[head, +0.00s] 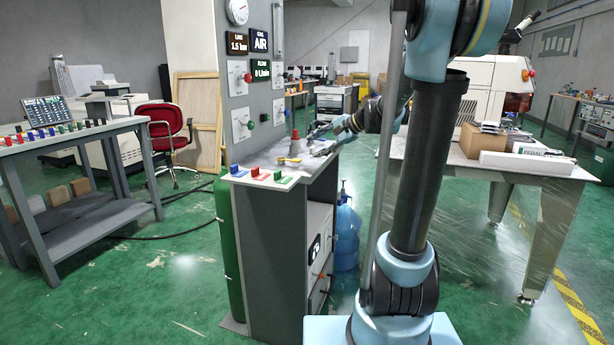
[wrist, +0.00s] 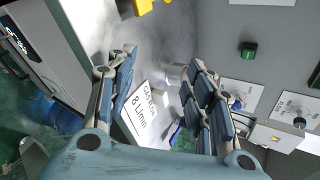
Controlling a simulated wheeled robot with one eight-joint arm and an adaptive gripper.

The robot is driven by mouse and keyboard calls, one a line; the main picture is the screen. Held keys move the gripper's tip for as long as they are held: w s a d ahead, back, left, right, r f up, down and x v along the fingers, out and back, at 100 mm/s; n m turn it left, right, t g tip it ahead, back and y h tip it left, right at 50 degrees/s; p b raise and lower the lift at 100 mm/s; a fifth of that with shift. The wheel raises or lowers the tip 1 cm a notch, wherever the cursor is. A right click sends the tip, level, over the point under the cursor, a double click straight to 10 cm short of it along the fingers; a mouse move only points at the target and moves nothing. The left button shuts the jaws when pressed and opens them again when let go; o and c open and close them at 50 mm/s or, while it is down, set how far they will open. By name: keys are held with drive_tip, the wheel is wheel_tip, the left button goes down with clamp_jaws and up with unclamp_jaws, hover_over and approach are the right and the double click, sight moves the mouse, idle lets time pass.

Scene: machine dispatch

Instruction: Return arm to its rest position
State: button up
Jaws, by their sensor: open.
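My gripper (head: 322,138) is over the shelf (head: 262,162) of the grey panel stand, near its right edge. In the wrist view its two jointed blue-grey fingers (wrist: 160,80) are spread apart with nothing gripped. A white card (wrist: 148,108) reading "8 L/min" shows between and beyond the fingers; I cannot tell whether they touch it. My arm stands at the right of the stand in the head view, its forearm bent down toward the shelf. The exact fingertips are small and hard to make out in the head view.
Blue, red and green blocks (head: 260,173) line the shelf front. A blue jug (head: 346,235) stands beside the stand. A table with boxes (head: 535,163) is at right, a workbench (head: 75,145) at left. Green floor is clear at left front.

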drive_tip(key=s+d+f+n+t+h, duration=0.1)
drive_tip(key=s+d+f+n+h, duration=0.4)
drive_tip(key=s+d, duration=0.4)
drive_tip(key=s+d+f+n+h, duration=0.5)
drive_tip(key=s+d, duration=0.1)
drive_tip(key=s, duration=0.5)
drive_tip(key=s+f+g, duration=0.4)
drive_tip(key=s+f, duration=0.7)
drive_tip(key=s, duration=0.4)
drive_tip(key=shift+a+g, duration=0.15)
drive_tip(key=shift+g, duration=0.15)
drive_tip(key=shift+w+f, duration=0.15)
drive_tip(key=shift+w, duration=0.25)
